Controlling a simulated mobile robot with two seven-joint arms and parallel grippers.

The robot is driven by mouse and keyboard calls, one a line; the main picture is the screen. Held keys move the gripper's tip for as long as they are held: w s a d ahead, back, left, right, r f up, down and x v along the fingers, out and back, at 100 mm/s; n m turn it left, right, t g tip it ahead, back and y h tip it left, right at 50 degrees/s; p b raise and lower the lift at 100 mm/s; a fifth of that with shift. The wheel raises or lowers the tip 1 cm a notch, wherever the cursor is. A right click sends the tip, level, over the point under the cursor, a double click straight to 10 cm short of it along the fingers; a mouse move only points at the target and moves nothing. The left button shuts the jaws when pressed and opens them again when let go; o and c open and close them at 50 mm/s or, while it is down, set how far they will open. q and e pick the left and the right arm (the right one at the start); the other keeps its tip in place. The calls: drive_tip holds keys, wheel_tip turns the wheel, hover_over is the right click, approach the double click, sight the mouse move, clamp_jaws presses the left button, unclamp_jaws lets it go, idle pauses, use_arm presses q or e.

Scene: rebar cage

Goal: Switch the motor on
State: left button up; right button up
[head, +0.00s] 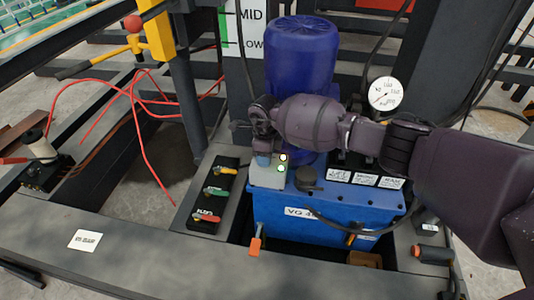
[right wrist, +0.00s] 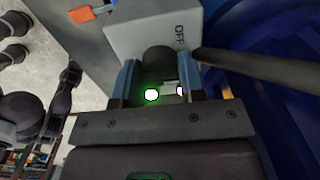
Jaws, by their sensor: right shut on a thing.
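The blue motor (head: 302,55) stands upright on a blue tank (head: 290,210). A pale grey switch box (head: 268,177) sits at the tank's left corner. It also shows in the right wrist view (right wrist: 147,34), with the letters OFF on it. My right gripper (head: 263,160) points down at the switch box. In the right wrist view, my right gripper's blue fingers (right wrist: 158,80) are shut on a dark round knob (right wrist: 158,60) on the box. A lit green spot (right wrist: 152,95) shows between the fingers. The knob is hidden in the head view. My left gripper is out of view.
A panel of coloured levers (head: 212,195) lies left of the box. A round gauge (head: 386,94) stands behind my right arm. An orange-tipped handle (head: 255,245) is at the tank's front. Red cable (head: 135,95) loops at left. A dark beam (head: 150,265) crosses the front.

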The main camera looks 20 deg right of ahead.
drive_tip(key=m, duration=0.1)
drive_tip(key=m+p, duration=0.1)
drive_tip(key=m, duration=0.1)
drive_tip(key=shift+w+r+m, duration=0.1)
drive_tip(key=shift+r+m, duration=0.15)
drive_tip(key=shift+m, duration=0.15)
drive_tip(key=shift+m+p, duration=0.6)
drive_tip(key=shift+m, duration=0.6)
drive_tip(key=shift+f+m, duration=0.1)
drive_tip(key=shift+m, duration=0.5)
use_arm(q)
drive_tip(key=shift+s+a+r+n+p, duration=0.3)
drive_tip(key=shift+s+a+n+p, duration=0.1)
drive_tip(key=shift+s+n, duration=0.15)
use_arm(e)
drive_tip(key=shift+f+m, duration=0.1)
drive_tip(key=shift+m, duration=0.5)
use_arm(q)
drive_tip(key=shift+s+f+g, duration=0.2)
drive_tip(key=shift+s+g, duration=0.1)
use_arm(e)
drive_tip(key=shift+f, duration=0.1)
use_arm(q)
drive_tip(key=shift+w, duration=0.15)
use_arm(e)
drive_tip(key=o, duration=0.9)
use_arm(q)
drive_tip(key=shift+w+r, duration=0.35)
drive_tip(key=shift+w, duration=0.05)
